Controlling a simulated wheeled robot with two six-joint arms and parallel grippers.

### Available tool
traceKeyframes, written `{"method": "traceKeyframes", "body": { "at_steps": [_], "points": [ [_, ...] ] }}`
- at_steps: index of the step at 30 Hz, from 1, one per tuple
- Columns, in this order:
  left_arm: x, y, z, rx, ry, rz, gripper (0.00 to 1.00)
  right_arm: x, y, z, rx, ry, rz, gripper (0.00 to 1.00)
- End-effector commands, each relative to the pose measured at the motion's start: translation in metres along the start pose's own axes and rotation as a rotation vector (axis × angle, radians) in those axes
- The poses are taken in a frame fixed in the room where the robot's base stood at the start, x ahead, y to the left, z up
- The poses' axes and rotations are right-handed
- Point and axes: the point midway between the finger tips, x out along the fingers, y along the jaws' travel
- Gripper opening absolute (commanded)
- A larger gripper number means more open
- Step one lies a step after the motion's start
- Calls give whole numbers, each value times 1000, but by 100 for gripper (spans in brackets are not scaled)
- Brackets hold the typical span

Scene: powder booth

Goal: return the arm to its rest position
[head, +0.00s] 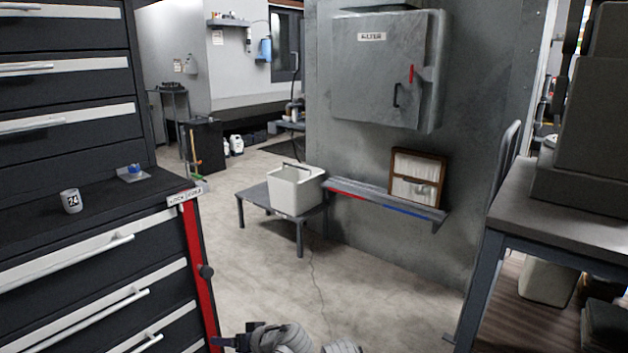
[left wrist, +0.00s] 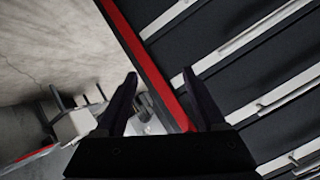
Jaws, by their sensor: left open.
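My left gripper (head: 240,339) shows at the bottom edge of the head view, low in front of the dark drawer cabinet (head: 95,262). In the left wrist view its two black fingers (left wrist: 160,88) are spread apart with nothing between them. Beyond the fingers there are the cabinet's red edge strip (left wrist: 148,62) and its drawer fronts with pale handles. Part of my grey arm shows at the bottom of the head view; the rest is cut off by the frame. My right gripper is not in view.
A white bin (head: 294,190) stands on a low grey table (head: 254,200). A framed filter (head: 416,178) rests on a wall shelf (head: 385,203) below a closed FILTER box (head: 378,72). A numbered cup (head: 71,201) stands on the cabinet. Middle floor is clear; a workbench (head: 560,235) stands right.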

Motion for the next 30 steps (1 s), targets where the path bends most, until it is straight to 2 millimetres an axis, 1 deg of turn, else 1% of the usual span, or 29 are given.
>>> {"method": "traceKeyframes", "body": {
  "at_steps": [1, 3, 6, 9, 12, 16, 17, 18, 23, 26, 29, 30],
  "points": [
    [-6, 9, 26, 82, -96, 55, 72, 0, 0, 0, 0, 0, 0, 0],
    [-16, 23, 59, 202, -222, 146, 72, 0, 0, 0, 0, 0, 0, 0],
    [-35, 40, 98, 359, -361, 284, 72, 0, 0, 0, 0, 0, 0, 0],
    [-57, 54, 128, 493, -458, 422, 72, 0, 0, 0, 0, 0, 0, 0],
    [-80, 64, 152, 610, -531, 557, 72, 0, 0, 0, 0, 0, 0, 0],
    [-111, 74, 178, 749, -597, 738, 72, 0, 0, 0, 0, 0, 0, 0],
    [-119, 72, 178, 770, -606, 767, 72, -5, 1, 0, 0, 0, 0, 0],
    [-125, 65, 165, 763, -603, 756, 72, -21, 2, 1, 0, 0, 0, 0],
    [-141, 50, 141, 759, -601, 753, 72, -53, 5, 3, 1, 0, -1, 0],
    [-153, 39, 125, 757, -601, 753, 72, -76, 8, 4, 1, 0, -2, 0],
    [-168, 25, 104, 756, -602, 753, 72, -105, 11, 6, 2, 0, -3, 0],
    [-175, 19, 94, 755, -602, 753, 72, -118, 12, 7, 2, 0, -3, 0]
  ]
}}
